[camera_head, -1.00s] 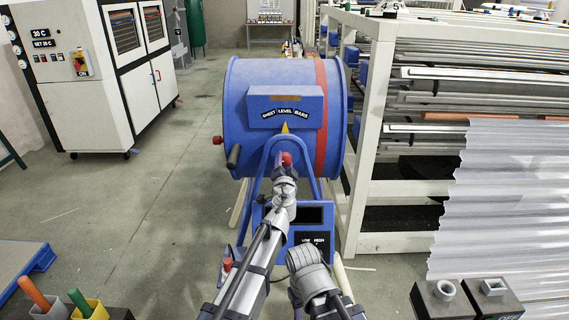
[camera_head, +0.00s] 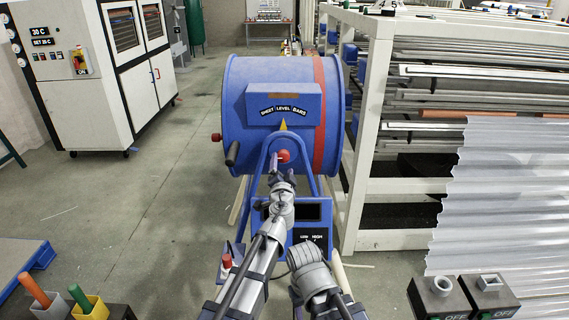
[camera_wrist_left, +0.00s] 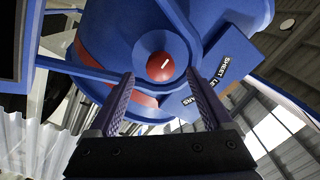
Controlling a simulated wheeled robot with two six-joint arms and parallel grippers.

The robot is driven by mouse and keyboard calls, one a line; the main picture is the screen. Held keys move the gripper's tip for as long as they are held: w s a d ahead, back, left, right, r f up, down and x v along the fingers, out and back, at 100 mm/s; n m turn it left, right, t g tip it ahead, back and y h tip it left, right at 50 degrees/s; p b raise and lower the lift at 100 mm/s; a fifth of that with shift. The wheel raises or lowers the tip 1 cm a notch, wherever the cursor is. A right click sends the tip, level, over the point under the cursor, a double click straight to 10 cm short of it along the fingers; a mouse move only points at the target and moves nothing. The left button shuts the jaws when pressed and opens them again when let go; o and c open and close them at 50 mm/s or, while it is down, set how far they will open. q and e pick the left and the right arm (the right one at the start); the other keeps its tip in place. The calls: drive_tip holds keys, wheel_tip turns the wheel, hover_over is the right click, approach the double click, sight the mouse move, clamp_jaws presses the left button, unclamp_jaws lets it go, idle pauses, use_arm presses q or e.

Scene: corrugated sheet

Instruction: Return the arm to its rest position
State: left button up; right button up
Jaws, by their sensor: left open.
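My left gripper (camera_head: 279,172) reaches up the middle of the head view, in front of the blue drum (camera_head: 235,100) marked "sheet level bars". In the left wrist view, its two fingers (camera_wrist_left: 162,95) are apart with nothing between them. The red knob (camera_head: 284,156) on the drum's front shows just beyond the fingertips. It also shows between the fingers in the left wrist view (camera_wrist_left: 160,66), and the fingers look clear of it. Part of my other arm shows at the bottom centre of the head view, but its gripper is not visible.
A white rack (camera_head: 375,130) with bars stands close on the right, beside corrugated sheets (camera_head: 490,200). Two dark switch boxes (camera_head: 440,295) are at the lower right. A blue platform (camera_head: 25,265) and a yellow holder (camera_head: 91,307) are at the lower left. The left floor is open.

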use_arm(q)
drive_tip(key=s, duration=0.3)
drive_tip(key=shift+s, duration=0.2)
use_arm(e)
drive_tip(key=shift+s+d, duration=0.3)
drive_tip(key=shift+s, duration=0.05)
